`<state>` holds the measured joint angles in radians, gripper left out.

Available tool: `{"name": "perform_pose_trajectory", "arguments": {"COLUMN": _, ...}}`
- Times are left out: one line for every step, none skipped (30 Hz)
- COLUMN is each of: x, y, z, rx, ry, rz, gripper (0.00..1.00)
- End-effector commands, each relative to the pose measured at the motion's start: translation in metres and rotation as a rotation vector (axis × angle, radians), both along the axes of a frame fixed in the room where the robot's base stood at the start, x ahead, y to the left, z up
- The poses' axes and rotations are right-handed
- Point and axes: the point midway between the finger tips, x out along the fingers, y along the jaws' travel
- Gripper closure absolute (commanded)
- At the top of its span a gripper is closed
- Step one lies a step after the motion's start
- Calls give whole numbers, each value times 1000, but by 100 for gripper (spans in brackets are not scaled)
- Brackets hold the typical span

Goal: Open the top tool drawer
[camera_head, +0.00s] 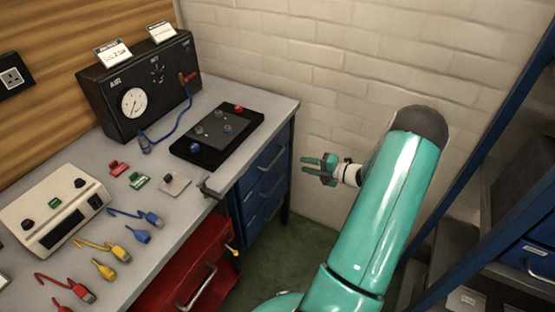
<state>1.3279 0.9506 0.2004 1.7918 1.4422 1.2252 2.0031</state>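A blue drawer unit stands under the right end of the workbench. Its top drawer (264,166) has a light bar handle and looks shut. More blue drawers sit below it. My gripper (307,165) is to the right of the blue drawers, in front of the white brick wall. Its two teal fingers point left and are apart, with nothing between them. It appears clear of the drawer handle.
A red drawer (184,268) with a bar handle is at lower left under the bench (262,104). A vise-like clamp (208,189) sits at the bench edge. Blue shelving (500,120) stands on the right. Green floor (285,258) is open between.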

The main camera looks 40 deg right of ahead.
Motion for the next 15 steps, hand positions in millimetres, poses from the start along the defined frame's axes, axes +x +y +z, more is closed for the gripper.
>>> {"name": "perform_pose_trajectory", "arguments": {"x": 10, "y": 4, "z": -2, "rx": 0, "ry": 0, "rz": 3, "gripper": 69}}
{"name": "perform_pose_trajectory", "arguments": {"x": 15, "y": 7, "z": -3, "rx": 0, "ry": -1, "rz": 4, "gripper": 69}}
{"name": "perform_pose_trajectory", "arguments": {"x": 23, "y": 10, "z": -5, "rx": 0, "ry": -1, "rz": 5, "gripper": 69}}
{"name": "perform_pose_trajectory", "arguments": {"x": 28, "y": 12, "z": -6, "rx": 0, "ry": 0, "rz": 5, "gripper": 69}}
{"name": "perform_pose_trajectory", "arguments": {"x": 34, "y": 14, "z": -8, "rx": 0, "ry": 0, "rz": 5, "gripper": 69}}
{"name": "perform_pose_trajectory", "arguments": {"x": 42, "y": 16, "z": -9, "rx": 0, "ry": -1, "rz": 6, "gripper": 69}}
{"name": "perform_pose_trajectory", "arguments": {"x": 48, "y": 19, "z": -10, "rx": -1, "ry": 0, "rz": 6, "gripper": 69}}
{"name": "perform_pose_trajectory", "arguments": {"x": 54, "y": 21, "z": -11, "rx": -1, "ry": 0, "rz": 7, "gripper": 69}}
{"name": "perform_pose_trajectory", "arguments": {"x": 61, "y": 24, "z": -13, "rx": 0, "ry": 0, "rz": 8, "gripper": 69}}
{"name": "perform_pose_trajectory", "arguments": {"x": 67, "y": 26, "z": -14, "rx": 0, "ry": 0, "rz": 8, "gripper": 69}}
{"name": "perform_pose_trajectory", "arguments": {"x": 72, "y": 28, "z": -16, "rx": -1, "ry": 1, "rz": 8, "gripper": 69}}
{"name": "perform_pose_trajectory", "arguments": {"x": 79, "y": 30, "z": -17, "rx": -1, "ry": -1, "rz": 7, "gripper": 69}}
{"name": "perform_pose_trajectory", "arguments": {"x": 84, "y": 32, "z": -18, "rx": -1, "ry": 0, "rz": 8, "gripper": 69}}
{"name": "perform_pose_trajectory", "arguments": {"x": 89, "y": 34, "z": -19, "rx": -1, "ry": 0, "rz": 8, "gripper": 69}}
{"name": "perform_pose_trajectory", "arguments": {"x": 95, "y": 36, "z": -20, "rx": -1, "ry": 1, "rz": 9, "gripper": 69}}
